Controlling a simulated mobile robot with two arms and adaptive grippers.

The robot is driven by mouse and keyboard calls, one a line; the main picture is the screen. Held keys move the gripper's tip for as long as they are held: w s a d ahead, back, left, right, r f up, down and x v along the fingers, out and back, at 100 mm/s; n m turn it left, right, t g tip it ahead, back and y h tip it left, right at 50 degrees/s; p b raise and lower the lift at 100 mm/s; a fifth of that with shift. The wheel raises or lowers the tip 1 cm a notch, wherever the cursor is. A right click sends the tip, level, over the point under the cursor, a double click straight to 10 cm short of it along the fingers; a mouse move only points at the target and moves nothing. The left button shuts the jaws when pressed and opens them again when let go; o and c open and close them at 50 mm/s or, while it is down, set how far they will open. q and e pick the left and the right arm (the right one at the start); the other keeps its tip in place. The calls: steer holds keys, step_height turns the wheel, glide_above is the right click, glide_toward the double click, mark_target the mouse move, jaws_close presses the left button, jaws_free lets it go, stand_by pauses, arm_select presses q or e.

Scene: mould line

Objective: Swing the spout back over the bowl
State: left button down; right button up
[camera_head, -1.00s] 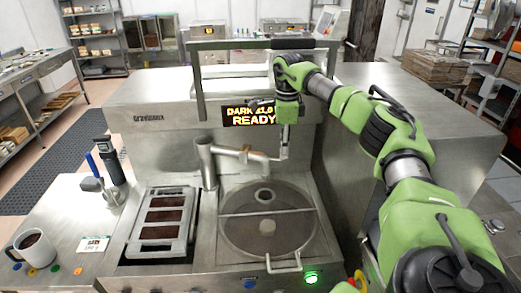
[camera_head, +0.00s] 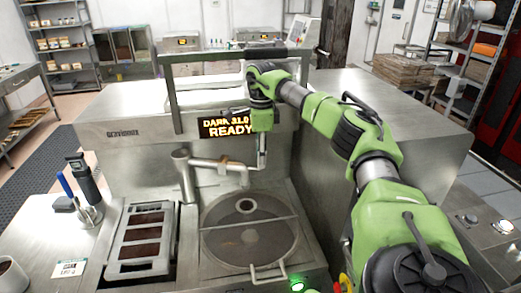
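The spout (camera_head: 217,163) is a metal pipe that runs right from an upright post at the back of the worktop. Its downturned end shows just behind the rear rim of the bowl in the picture. The round bowl (camera_head: 222,246) has a bar across its top and a handle at the front. My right gripper (camera_head: 261,160) points down close beside the spout's outer end, on its right. Its fingers are thin and small here. I cannot tell whether they are open or shut, or whether they touch the spout. My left gripper is out of view.
A mould tray (camera_head: 139,268) with dark-filled cavities sits left of the bowl. A metal frame (camera_head: 168,98) stands behind the spout, near a display (camera_head: 228,127) reading READY. A tool holder (camera_head: 91,214) and a mug (camera_head: 10,277) are at the left.

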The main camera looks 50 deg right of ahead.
step_height(320, 180, up, 12)
steer(key=shift+w, duration=0.1)
stand_by(0.8)
